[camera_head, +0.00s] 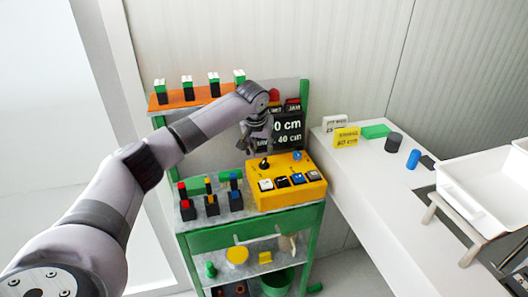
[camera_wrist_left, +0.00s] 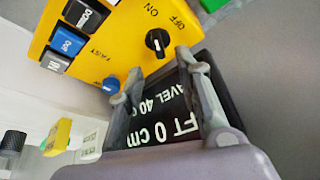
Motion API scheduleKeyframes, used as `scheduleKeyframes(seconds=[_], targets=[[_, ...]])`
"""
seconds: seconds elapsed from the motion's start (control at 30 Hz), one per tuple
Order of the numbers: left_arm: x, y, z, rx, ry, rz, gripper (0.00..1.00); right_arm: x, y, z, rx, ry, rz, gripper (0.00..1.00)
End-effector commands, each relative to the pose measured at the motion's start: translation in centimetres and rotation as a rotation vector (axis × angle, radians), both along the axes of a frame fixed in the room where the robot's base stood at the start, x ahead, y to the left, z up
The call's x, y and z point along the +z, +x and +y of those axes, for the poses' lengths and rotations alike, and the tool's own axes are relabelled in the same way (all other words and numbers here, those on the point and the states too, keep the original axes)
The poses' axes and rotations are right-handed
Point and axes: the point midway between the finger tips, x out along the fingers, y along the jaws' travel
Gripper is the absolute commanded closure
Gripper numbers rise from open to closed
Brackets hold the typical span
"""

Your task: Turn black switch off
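The black switch (camera_head: 264,163) is a small round knob on top of the yellow control box (camera_head: 312,193). In the left wrist view the black switch (camera_wrist_left: 157,43) shows a pale mark, with the words ON and OFF printed beside it. I cannot tell for sure which word the mark points to. My left gripper (camera_head: 257,146) hangs just above and behind the knob in the head view. In the left wrist view its two fingers (camera_wrist_left: 153,78) are spread with nothing between them, and the knob lies beyond their tips, apart from them. My right gripper is not in view.
A blue knob (camera_head: 297,156) and a row of push buttons (camera_head: 282,181) share the box. A dark display (camera_head: 290,130) stands behind it. Several small coloured switches (camera_head: 209,204) stand to its left. A white table (camera_head: 365,170) is at the right.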

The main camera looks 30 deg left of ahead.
Motion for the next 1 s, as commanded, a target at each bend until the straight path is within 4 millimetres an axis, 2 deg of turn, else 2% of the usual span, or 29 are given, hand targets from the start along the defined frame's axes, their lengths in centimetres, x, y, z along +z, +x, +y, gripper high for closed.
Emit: scheduleKeyframes(seconds=[0.17, 0.3, 0.4, 0.63, 0.8, 0.9, 1.0], targets=[[-1.5, 0.6, 0.2, 0.001, -0.001, 0.004, 0.68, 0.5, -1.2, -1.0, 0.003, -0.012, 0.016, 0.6], [-3.6, 1.4, 0.5, 0.002, -0.001, 0.004, 0.68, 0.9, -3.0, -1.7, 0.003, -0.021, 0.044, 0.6], [-5.0, 1.9, 0.7, 0.001, 0.0, 0.003, 0.68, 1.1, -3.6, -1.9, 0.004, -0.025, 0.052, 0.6], [-6.7, 2.6, 0.9, 0.0, 0.0, 0.001, 0.68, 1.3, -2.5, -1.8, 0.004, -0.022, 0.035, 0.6], [-6.9, 2.6, 1.0, 0.0, 0.001, 0.0, 0.68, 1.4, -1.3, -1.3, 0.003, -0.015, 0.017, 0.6], [-6.9, 2.6, 0.9, 0.0, 0.001, 0.0, 0.68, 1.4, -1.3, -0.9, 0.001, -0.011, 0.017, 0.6], [-6.9, 2.6, 0.9, 0.0, 0.0, 0.0, 0.74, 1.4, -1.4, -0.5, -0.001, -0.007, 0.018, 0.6]])
